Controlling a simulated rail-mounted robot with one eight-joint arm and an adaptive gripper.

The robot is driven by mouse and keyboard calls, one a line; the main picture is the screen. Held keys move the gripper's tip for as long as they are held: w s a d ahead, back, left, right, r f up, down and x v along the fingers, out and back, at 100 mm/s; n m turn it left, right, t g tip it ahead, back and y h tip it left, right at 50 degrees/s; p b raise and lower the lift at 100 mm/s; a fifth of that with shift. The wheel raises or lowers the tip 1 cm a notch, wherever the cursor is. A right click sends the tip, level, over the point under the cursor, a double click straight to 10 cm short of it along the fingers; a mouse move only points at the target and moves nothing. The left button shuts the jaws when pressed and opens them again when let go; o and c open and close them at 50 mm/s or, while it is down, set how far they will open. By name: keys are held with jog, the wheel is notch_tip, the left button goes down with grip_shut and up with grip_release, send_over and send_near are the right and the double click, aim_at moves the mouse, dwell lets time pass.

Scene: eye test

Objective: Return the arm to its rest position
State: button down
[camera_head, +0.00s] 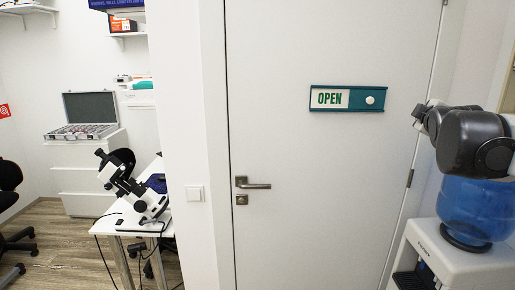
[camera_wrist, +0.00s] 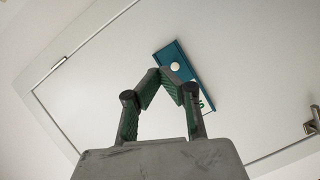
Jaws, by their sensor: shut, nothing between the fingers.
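My gripper (camera_wrist: 168,76) is in the wrist view, its two green-padded fingers angled together with the tips close. It is shut and holds nothing. Behind the fingertips the teal door sign (camera_wrist: 178,58) with its white knob shows on the white door, partly hidden by the right finger. In the head view my arm (camera_head: 470,140) reaches in from the right edge, in front of the water cooler, to the right of the sign. The fingers are not clear in the head view. The sign there (camera_head: 375,99) reads OPEN, with its white knob at the right end.
A water cooler (camera_head: 455,262) with a blue bottle (camera_head: 475,208) stands below my arm at the right. The closed white door (camera_head: 320,190) has a metal lever handle (camera_head: 254,185). A white microscope (camera_head: 134,190) stands on a table at the left. A wall stands between table and door.

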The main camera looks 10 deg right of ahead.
jog(key=s+a+f+m+g+y+b, duration=0.1)
jog(key=s+a+f+m+g+y, duration=0.2)
jog(key=s+a+f, duration=0.9)
jog(key=s+a+f+m+g+y+b, duration=0.1)
jog(key=s+a+f+m+g+y, duration=0.3)
jog(key=s+a+f, duration=0.9)
jog(key=a+f+m, duration=0.1)
jog(key=a+f, duration=0.4)
jog(key=shift+s+a+f+g+y, duration=0.2)
jog(key=shift+a+f+g+y, duration=0.1)
jog(key=shift+y, duration=0.1)
